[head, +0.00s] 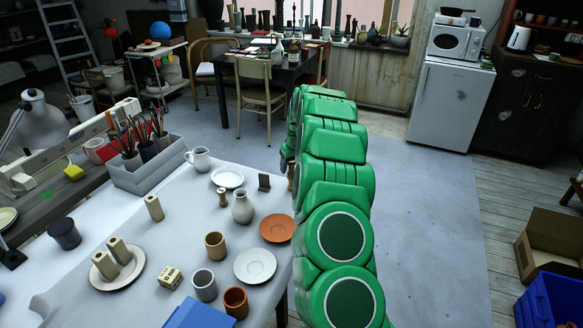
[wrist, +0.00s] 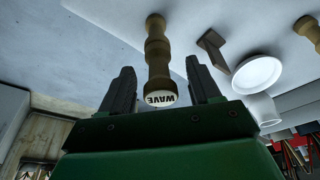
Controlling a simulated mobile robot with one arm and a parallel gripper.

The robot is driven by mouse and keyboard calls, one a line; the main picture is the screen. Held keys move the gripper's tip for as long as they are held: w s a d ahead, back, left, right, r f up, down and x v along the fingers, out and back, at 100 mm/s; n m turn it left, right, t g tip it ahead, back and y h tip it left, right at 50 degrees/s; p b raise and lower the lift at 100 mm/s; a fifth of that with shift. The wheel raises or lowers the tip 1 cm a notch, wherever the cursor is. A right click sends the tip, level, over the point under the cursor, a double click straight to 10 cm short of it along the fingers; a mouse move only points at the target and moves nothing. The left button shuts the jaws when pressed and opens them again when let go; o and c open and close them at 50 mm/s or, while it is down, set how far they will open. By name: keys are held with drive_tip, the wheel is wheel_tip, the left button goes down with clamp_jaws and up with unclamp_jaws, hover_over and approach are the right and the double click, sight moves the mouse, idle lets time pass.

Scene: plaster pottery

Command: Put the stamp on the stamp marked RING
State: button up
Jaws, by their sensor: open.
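A turned wooden stamp (wrist: 157,50) with a white end face reading WAVE is between the two fingers of my gripper (wrist: 164,88) in the wrist view. The fingers are open, with a gap visible on each side of it. A second turned wooden stamp (wrist: 308,28) is partly in view at the upper right. In the head view a wooden stamp (head: 222,197) stands on the table (head: 195,235), left of the white vase. No RING marking is readable in either view. In the head view my green arm hides my gripper and most of what is near it.
A dark brown stand (head: 264,183), a white plate (head: 228,177) and a white mug (head: 199,159) are near the table's back. A white vase (head: 243,207), terracotta saucer (head: 277,228), pale saucer (head: 255,265) and several cups crowd the middle. A grey brush box (head: 147,176) is at left.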

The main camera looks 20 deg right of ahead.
drive_tip(key=v, duration=1.1)
drive_tip(key=s+a+r+g, duration=0.1)
drive_tip(key=s+a+r, duration=0.3)
drive_tip(key=s+a, duration=0.3)
drive_tip(key=s+a+r+y, duration=0.1)
drive_tip(key=s+a+r, duration=0.3)
drive_tip(key=s, duration=0.5)
drive_tip(key=s+a+r+g, duration=0.1)
drive_tip(key=s+a+r, duration=0.2)
drive_tip(key=s+a, duration=0.4)
drive_tip(key=s+a+f+m+g+h, duration=0.1)
drive_tip(key=s+a+g, duration=0.1)
drive_tip(key=s, duration=3.3)
drive_tip(key=shift+a+f+g, duration=0.2)
drive_tip(key=shift+a+g, duration=0.2)
